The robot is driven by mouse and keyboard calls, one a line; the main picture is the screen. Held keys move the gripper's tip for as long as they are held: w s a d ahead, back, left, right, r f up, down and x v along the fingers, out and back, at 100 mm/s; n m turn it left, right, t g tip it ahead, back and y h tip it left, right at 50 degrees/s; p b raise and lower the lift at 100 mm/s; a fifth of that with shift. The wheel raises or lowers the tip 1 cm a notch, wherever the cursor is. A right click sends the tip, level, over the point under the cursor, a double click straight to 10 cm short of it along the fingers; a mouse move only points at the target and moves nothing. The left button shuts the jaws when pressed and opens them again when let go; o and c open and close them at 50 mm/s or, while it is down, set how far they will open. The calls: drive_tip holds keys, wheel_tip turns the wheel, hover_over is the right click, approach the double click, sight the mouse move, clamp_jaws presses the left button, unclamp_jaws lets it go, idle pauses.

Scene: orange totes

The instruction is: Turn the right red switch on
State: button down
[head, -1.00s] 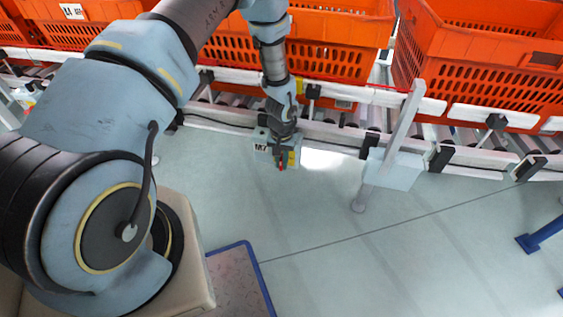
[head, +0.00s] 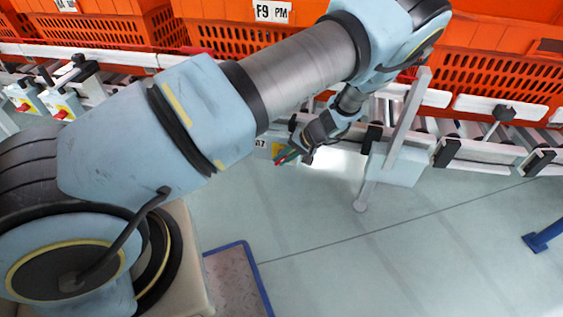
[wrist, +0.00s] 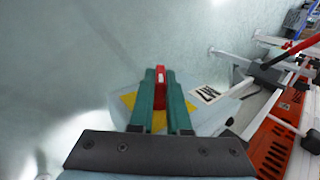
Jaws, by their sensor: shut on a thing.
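The right red switch (wrist: 160,88) sits between the green fingers of my gripper (wrist: 161,76) in the wrist view. The gripper is shut on it. Behind it are a yellow plate (wrist: 128,101) and a pale blue-grey box (wrist: 222,117) with a white label (wrist: 207,93). In the head view my gripper (head: 286,157) reaches the box from the right, slanting down to the left. A bit of red shows at its fingertips, and the box's label (head: 261,143) and yellow plate (head: 277,150) show beside it. The fingers cover much of the switch.
Two other boxes with red switches (head: 22,107) (head: 61,114) are on the conveyor's front at the left. Orange totes (head: 500,80) stand along the conveyor. A white post (head: 408,118) with a pale box stands right of my gripper. The floor in front is open.

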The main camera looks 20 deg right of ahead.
drive_tip(key=t+y+b, duration=0.2)
drive_tip(key=b, duration=0.1)
drive_tip(key=f+t+y+b, duration=0.1)
drive_tip(key=y+b, duration=0.2)
drive_tip(key=shift+s+d+f+t+b, duration=0.15)
drive_tip(key=shift+d+t+b, duration=0.05)
drive_tip(key=shift+t+b, duration=0.2)
drive_tip(key=t+y+b, duration=0.1)
drive_tip(key=y+b, duration=0.1)
drive_tip(key=b, duration=0.1)
drive_tip(key=shift+t, duration=0.4)
drive_tip(key=shift+t+y+b, duration=0.3)
drive_tip(key=shift+y+b, duration=0.3)
drive_tip(key=shift+b, duration=0.05)
drive_tip(key=shift+r, duration=0.2)
drive_tip(key=shift+a, duration=0.1)
drive_tip(key=c, duration=0.9)
unclamp_jaws()
